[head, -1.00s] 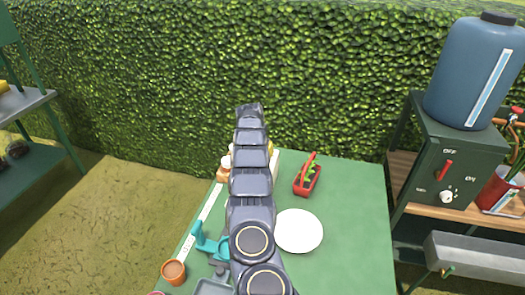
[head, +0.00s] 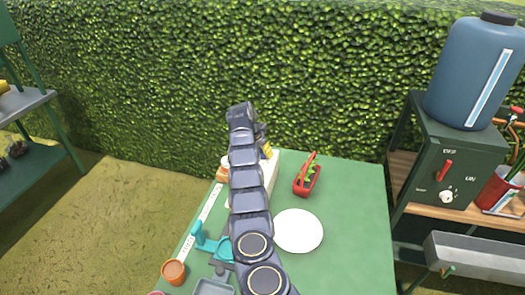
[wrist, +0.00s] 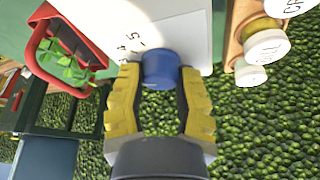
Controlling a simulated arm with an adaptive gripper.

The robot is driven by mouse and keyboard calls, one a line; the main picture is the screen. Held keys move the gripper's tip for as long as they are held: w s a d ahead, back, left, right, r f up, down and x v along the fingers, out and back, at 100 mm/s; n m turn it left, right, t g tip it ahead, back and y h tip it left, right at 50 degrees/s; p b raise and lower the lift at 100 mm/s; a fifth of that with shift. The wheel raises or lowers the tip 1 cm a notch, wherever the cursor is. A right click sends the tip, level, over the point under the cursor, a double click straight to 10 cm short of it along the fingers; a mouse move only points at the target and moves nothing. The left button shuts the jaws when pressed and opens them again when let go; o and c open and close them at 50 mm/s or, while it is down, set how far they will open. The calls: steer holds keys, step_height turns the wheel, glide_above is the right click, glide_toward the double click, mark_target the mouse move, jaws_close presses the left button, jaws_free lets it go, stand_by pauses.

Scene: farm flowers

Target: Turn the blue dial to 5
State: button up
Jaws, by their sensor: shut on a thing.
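The blue dial (wrist: 160,62) sits on the edge of a white panel (wrist: 165,28) in the wrist view. Digits 4 and 5 are printed on the panel to the upper left of the dial. My gripper (wrist: 159,80) has yellow-padded fingers, one on each side of the dial, and is shut on it. The dial's pointer and its exact setting cannot be made out. In the head view, a white box (head: 268,182) shows partly behind my arm, with a bit of yellow finger above it; the dial is hidden there.
A red basket with green contents (head: 307,178) stands right of the white box. A white plate (head: 298,231) lies on the green table (head: 350,220). Labelled bottles (wrist: 267,47) stand close beside the panel. A terracotta pot (head: 173,271) is at the front left.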

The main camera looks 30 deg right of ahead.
steer(key=shift+a+f, duration=0.1)
steer(key=shift+f, duration=0.05)
steer(key=o, duration=1.2)
steer(key=v, duration=1.2)
